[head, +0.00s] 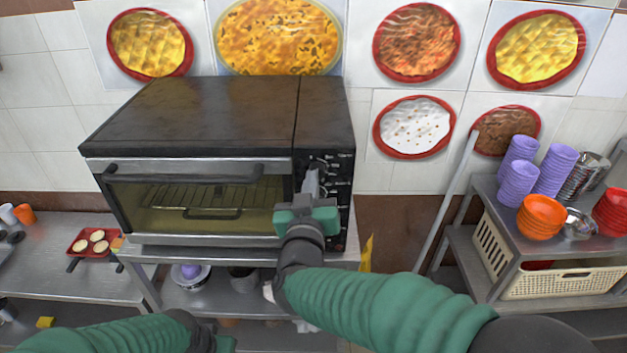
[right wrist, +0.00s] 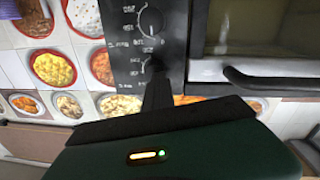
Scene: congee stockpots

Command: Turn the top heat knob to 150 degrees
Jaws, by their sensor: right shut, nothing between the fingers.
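The toaster oven (head: 215,160) stands on a metal table, its door closed. Its black control panel (head: 340,190) runs down the right side of the front. My right gripper (head: 311,182) is at the upper part of this panel, its fingers shut and empty. In the right wrist view the fingers (right wrist: 157,92) reach up to a dark knob (right wrist: 152,66) and partly cover it; I cannot tell whether they touch it. Another round knob (right wrist: 150,22) with a pale mark shows clear of the fingers. The knob's exact setting is not readable. My left gripper (head: 222,343) is at the bottom edge, fingers out of frame.
A metal rack on the right holds purple cups (head: 518,180), orange bowls (head: 541,216) and a cream basket (head: 520,272). A red tray (head: 92,243) lies on the low left table. A bowl (head: 188,277) sits on the shelf under the oven. Food pictures cover the wall.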

